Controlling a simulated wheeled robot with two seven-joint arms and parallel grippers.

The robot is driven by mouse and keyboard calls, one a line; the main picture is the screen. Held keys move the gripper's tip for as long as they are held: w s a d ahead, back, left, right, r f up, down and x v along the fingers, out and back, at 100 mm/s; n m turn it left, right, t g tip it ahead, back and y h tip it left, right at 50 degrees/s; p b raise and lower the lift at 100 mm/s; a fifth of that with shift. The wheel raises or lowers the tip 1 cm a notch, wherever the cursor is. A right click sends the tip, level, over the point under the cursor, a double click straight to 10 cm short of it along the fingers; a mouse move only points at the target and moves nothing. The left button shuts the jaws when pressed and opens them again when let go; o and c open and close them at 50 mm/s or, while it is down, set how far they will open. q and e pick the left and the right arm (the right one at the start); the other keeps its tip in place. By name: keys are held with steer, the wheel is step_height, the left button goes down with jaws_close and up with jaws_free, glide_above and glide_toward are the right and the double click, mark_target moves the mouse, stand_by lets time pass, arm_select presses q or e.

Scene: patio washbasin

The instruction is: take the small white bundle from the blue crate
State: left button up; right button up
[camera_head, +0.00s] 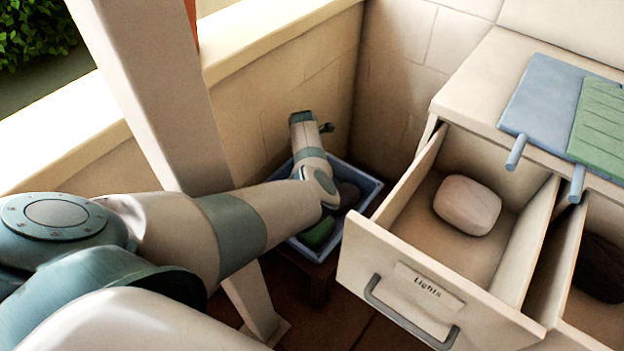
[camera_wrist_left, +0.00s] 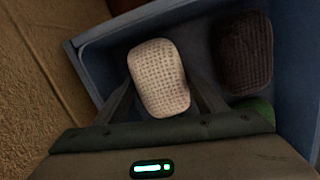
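The small white bundle (camera_wrist_left: 159,78) has a woven texture and lies in the blue crate (camera_wrist_left: 93,57). In the left wrist view it sits between the two dark fingers of my left gripper (camera_wrist_left: 160,84). The fingers stand apart, one on each side, with narrow gaps near their bases; contact at the tips is unclear. In the head view the blue crate (camera_head: 368,192) stands low in the wall corner. My left wrist and forearm cover much of it and hide the white bundle. My right gripper is not in view.
A dark bundle (camera_wrist_left: 243,52) lies right of the white one, with a green item (camera_wrist_left: 262,108) near it. An open drawer (camera_head: 420,283) marked "Lights" holds a pale rounded bundle (camera_head: 467,205). Blue and green boards (camera_head: 552,98) lie on the counter. A post (camera_head: 160,90) stands beside my arm.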

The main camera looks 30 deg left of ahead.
arm_select(q)
steer(key=shift+c, duration=0.7)
steer(key=shift+r, duration=0.6)
step_height(320, 180, up, 8)
steer(key=shift+f+p, duration=0.25)
steer(key=shift+p, duration=0.75)
steer(key=shift+r, duration=0.65)
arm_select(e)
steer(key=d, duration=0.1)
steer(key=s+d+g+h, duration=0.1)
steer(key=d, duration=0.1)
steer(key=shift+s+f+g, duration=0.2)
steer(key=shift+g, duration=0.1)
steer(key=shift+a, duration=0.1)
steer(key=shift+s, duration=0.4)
